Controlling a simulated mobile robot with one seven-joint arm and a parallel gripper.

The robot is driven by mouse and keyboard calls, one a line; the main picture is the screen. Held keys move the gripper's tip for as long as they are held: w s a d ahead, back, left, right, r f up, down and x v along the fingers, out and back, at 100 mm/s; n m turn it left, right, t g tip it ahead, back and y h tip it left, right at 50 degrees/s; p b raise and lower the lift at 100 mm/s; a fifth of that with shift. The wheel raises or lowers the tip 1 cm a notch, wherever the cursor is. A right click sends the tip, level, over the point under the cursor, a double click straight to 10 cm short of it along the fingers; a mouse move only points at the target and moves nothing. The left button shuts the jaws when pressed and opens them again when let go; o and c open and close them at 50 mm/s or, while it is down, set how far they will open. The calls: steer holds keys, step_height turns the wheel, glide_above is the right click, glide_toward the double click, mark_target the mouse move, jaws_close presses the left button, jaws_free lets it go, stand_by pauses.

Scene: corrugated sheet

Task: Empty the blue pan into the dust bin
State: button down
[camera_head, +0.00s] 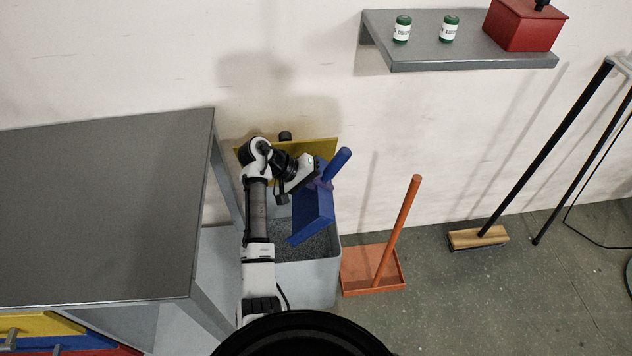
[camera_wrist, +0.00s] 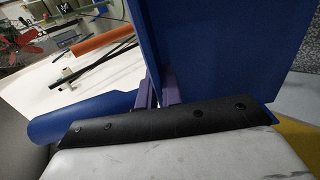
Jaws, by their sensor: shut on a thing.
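The blue pan (camera_head: 312,212) is held over the dust bin (camera_head: 325,276), tilted with its lower edge down toward the bin's opening. Its blue handle (camera_head: 340,163) points up and to the right. The bin is light grey, with grey speckled material inside. My gripper (camera_head: 318,184) is shut on the pan near the base of the handle. In the wrist view, the purple fingers (camera_wrist: 157,92) are at the pan (camera_wrist: 220,50), with the handle (camera_wrist: 85,115) to the left. The pan's inner face is partly hidden, so I cannot tell whether anything is in it.
A yellow panel (camera_head: 322,148) stands behind the bin against the wall. An orange pan (camera_head: 375,270) with an upright handle is right of the bin. A grey table (camera_head: 100,210) is close on the left. A broom (camera_head: 478,237) leans farther right, below a wall shelf (camera_head: 450,58).

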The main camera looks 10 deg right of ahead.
steer(key=shift+d+y, duration=0.4)
steer(key=shift+d, duration=0.15)
steer(key=shift+p, duration=0.35)
steer(key=shift+s+d+f+y+p, duration=0.1)
steer(key=shift+d+y+p, duration=0.6)
steer(key=shift+d+p, duration=0.15)
steer(key=shift+d+f+y, duration=0.35)
steer(key=shift+d+y, duration=0.15)
steer(key=shift+d, duration=0.05)
steer(key=shift+p, duration=0.3)
steer(key=shift+s+d+f+y+p, duration=0.1)
steer(key=shift+d+f+y+p, duration=0.3)
steer(key=shift+d+y, duration=0.2)
steer(key=shift+d+f+y+p, duration=0.25)
steer(key=shift+d+y+p, duration=0.25)
steer(key=shift+d, duration=0.05)
